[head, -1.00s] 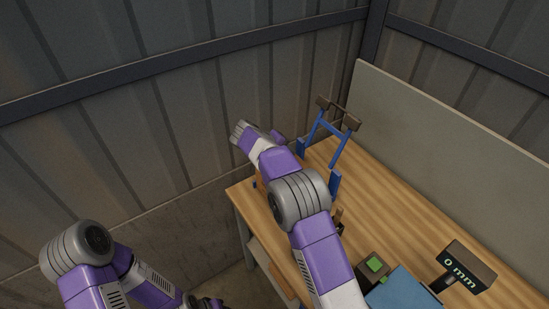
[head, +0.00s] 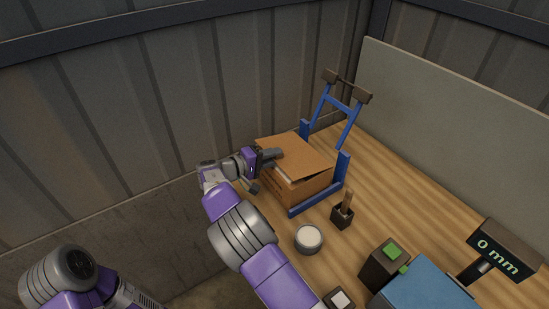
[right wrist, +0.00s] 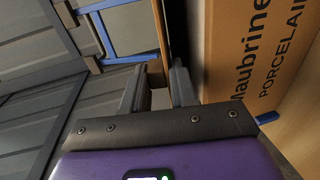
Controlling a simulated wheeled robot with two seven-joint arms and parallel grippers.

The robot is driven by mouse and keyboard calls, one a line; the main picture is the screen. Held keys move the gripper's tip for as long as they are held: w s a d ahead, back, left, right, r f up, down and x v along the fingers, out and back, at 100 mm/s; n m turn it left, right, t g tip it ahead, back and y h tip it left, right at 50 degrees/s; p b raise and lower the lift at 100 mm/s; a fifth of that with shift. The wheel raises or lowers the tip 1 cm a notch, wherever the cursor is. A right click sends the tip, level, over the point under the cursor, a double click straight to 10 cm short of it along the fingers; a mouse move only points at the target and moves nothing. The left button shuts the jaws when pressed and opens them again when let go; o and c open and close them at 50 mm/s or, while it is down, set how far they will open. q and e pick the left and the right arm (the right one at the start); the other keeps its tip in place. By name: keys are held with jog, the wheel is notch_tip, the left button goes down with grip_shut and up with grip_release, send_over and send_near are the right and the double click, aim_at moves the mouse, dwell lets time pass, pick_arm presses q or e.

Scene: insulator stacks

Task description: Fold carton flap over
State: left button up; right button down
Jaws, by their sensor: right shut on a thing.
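The cardboard carton (head: 307,190) stands on the wooden bench inside a blue frame. A brown flap (head: 300,152) lies across its top, slightly raised, with a paler strip showing beneath its near edge. My right gripper (head: 271,156) is at the carton's left side, at the flap's edge. In the right wrist view the fingers (right wrist: 159,84) are shut on the flap, seen edge-on as a thin strip (right wrist: 162,35). The printed carton wall (right wrist: 255,55) is right of the fingers. My left gripper is outside the view.
The blue frame (head: 343,165) rises behind and right of the carton. Bench right of the frame is clear.

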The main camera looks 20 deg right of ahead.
jog(key=shift+f+h+b, duration=0.3)
jog(key=shift+f, duration=0.2)
jog(key=c, duration=1)
grip_release()
jog(key=shift+t, duration=0.3)
jog(key=v, duration=0.7)
jog(key=shift+a, duration=0.25)
jog(key=shift+s+r, duration=0.1)
